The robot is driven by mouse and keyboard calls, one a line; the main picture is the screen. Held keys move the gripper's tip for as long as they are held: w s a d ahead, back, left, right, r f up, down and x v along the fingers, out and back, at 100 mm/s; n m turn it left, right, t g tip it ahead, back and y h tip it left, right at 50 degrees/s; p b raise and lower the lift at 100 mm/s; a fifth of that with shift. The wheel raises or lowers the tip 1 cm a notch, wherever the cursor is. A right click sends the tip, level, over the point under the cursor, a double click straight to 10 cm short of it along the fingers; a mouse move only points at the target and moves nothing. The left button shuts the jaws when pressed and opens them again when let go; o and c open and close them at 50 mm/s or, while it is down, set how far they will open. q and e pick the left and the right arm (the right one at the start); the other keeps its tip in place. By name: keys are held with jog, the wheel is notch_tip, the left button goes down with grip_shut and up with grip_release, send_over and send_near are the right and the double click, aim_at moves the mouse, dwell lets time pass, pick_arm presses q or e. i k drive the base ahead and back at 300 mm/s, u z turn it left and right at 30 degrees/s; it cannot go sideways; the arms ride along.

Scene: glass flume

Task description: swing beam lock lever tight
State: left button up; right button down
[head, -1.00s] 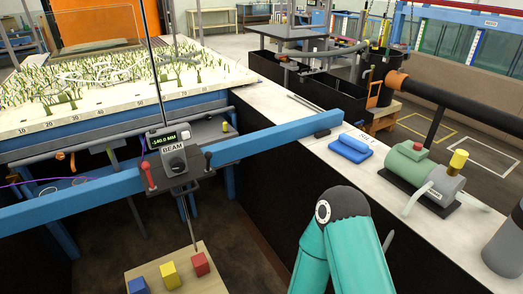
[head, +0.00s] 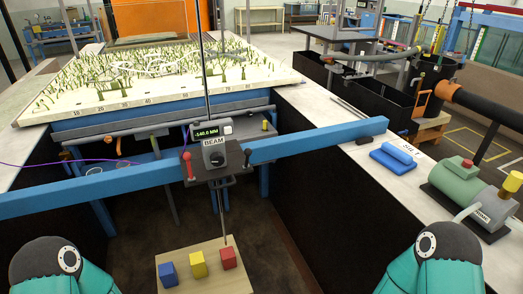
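A blue beam (head: 315,139) spans the flume from left to right. On it sits a dark carriage block with a grey dial box (head: 214,154) labelled BEAM and a display reading -140.0 MM. A red-knobbed lever (head: 188,164) stands upright at the block's left, and a dark-knobbed lever (head: 247,157) stands at its right. I cannot tell which one is the lock lever. A thin rod rises from the block and another runs down below it. Only teal links of my two arms show at the bottom corners, away from the levers; neither gripper is in view.
Below the beam, a wooden board (head: 205,279) holds a blue block (head: 168,274), a yellow block (head: 198,263) and a red block (head: 229,257). The model bed (head: 160,75) lies behind.

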aim_at(247, 152)
jog(key=u, duration=0.05)
jog(key=i, duration=1)
jog(key=z, duration=0.05)
